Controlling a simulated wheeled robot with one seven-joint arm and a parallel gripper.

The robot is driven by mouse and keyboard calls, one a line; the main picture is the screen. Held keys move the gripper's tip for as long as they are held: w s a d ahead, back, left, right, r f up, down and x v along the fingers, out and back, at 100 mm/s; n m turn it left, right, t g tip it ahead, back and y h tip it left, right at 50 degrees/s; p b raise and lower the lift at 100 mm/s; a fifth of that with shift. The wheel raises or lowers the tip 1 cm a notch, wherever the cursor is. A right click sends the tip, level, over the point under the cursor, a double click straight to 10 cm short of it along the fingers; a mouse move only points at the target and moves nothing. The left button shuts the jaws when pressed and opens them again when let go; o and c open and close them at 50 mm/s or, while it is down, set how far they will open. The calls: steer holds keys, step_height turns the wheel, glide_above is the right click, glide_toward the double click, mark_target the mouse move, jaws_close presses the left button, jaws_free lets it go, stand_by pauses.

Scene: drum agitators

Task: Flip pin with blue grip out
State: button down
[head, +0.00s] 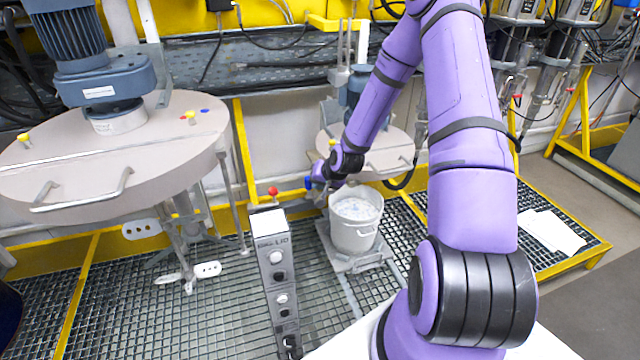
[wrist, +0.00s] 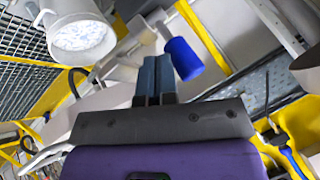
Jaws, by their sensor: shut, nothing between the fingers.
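The pin's blue grip (wrist: 184,60) is a short blue cylinder in the wrist view, just right of my fingertips. It appears attached to a grey metal part beside the tips. A small blue piece (head: 309,183) at the end of my arm in the head view looks like the same grip. My gripper (wrist: 154,66) is shut and empty, its two dark blue-grey fingers side by side. The tips are very close to the grip's left side; I cannot tell whether they touch. In the head view my wrist hides most of the pin and the fingertips.
A white bucket (head: 355,228) with pale contents stands on a platform below my gripper; it also shows in the wrist view (wrist: 78,43). A grey control post (head: 276,268) with a red knob (head: 272,190) stands left of it. A large drum lid (head: 110,158) fills the left.

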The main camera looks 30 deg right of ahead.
steer(key=shift+w+a, duration=0.3)
steer(key=shift+a, duration=0.65)
steer(key=shift+w+a, duration=0.25)
steer(key=shift+a, duration=0.7)
steer(key=shift+w+a, duration=0.3)
steer(key=shift+a, duration=0.65)
